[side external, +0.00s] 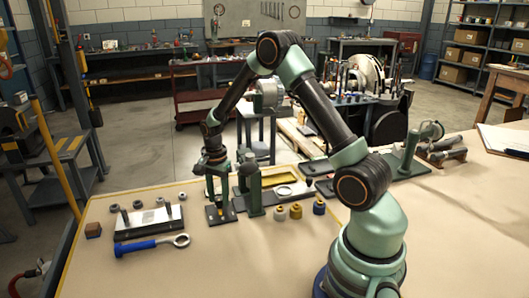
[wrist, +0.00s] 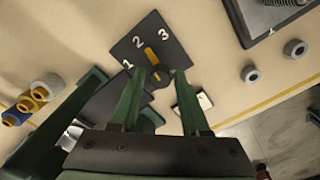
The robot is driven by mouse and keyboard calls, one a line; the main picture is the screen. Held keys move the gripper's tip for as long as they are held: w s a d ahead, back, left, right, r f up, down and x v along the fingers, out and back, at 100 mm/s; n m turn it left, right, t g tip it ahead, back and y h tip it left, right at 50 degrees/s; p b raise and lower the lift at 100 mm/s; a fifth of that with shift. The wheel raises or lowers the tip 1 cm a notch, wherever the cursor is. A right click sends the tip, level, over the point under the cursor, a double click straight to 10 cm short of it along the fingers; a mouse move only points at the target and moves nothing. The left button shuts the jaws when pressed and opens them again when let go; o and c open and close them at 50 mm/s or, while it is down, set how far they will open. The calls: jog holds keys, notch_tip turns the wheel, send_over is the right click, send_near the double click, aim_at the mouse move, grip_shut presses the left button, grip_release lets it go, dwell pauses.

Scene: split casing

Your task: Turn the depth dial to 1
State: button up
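The depth dial is a dark square plate (wrist: 130,47) with white numbers 1, 2 and 3 and a yellow pointer (wrist: 151,57). The pointer aims between 2 and 3, closer to 2. In the side view the dial plate (side external: 212,217) lies on the bench under my gripper (side external: 219,200). In the wrist view my gripper (wrist: 160,73) has its two green fingers apart, one on each side of the pointer's lower end. I see gaps there and cannot tell any contact. The dial's centre is partly hidden between the fingers.
A dark fixture with a metal block (side external: 150,222) and a blue-handled ring tool (side external: 150,244) lie left of the dial. Green uprights (side external: 252,190) stand close on its right. Several coloured bushings (side external: 296,211) stand further right.

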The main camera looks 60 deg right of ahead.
aim_at(219, 198)
grip_shut()
jog(key=shift+n, duration=1.5)
jog(key=o, duration=0.5)
grip_release()
notch_tip(219, 198, up, 12)
